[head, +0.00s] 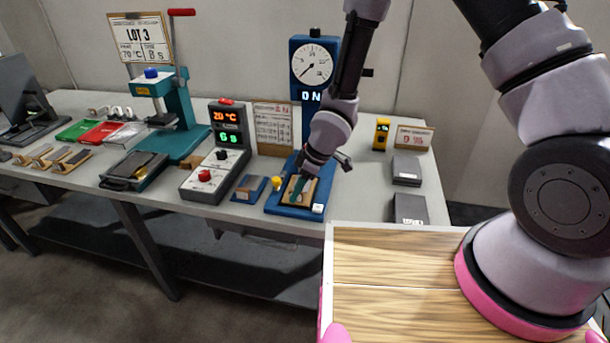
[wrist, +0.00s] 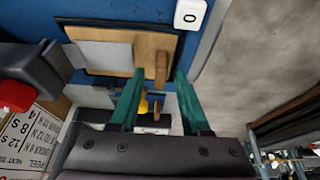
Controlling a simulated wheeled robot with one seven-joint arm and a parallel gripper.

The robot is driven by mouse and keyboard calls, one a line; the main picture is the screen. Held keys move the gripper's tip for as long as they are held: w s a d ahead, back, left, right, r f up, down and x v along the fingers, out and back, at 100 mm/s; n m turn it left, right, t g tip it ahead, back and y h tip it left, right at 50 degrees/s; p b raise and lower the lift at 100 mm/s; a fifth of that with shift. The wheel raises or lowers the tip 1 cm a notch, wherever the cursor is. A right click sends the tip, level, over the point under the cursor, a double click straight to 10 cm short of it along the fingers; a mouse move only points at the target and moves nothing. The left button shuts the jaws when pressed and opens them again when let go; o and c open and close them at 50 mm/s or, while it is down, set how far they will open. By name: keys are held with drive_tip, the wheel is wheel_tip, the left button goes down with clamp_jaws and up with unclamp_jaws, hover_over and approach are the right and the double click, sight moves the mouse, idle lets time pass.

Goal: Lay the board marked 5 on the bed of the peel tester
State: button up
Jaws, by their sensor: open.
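The blue peel tester (head: 311,47) has a round dial and a lit display, and its blue bed (head: 274,208) is at the front. A tan board (head: 309,187) lies on the bed, with a grey strip visible on it in the wrist view (wrist: 105,55). I cannot read a number on it. My gripper (head: 297,190) is open over the bed; in the wrist view its green fingers (wrist: 160,75) stand either side of the board's upright wooden tab (wrist: 161,68), with gaps. Whether the board sits fully flat is hard to tell.
Several small boards (head: 68,160) lie at far left.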

drive_tip(key=v, duration=1.1)
drive_tip(key=shift+r, duration=0.1)
drive_tip(key=w+d+r+m+t+h, duration=0.2)
drive_tip(key=w+d+r+m, duration=0.15)
drive_tip(key=d+r, duration=0.5)
drive_tip(key=w+d+r+m+t+h, duration=0.25)
drive_tip(key=d+r+m, duration=0.25)
drive_tip(key=d+r, duration=0.35)
drive_tip(key=s+d+r+m+t+y, duration=0.1)
drive_tip(key=s+d+r+m, duration=0.4)
drive_tip(key=r, duration=0.4)
drive_tip(key=s+d+r+m+t+y, duration=0.1)
drive_tip(key=s+d+r+m, duration=0.5)
drive_tip(key=s+r, duration=0.3)
drive_tip(key=shift+s+r+m, duration=0.2)
drive_tip(key=shift+m, duration=0.35)
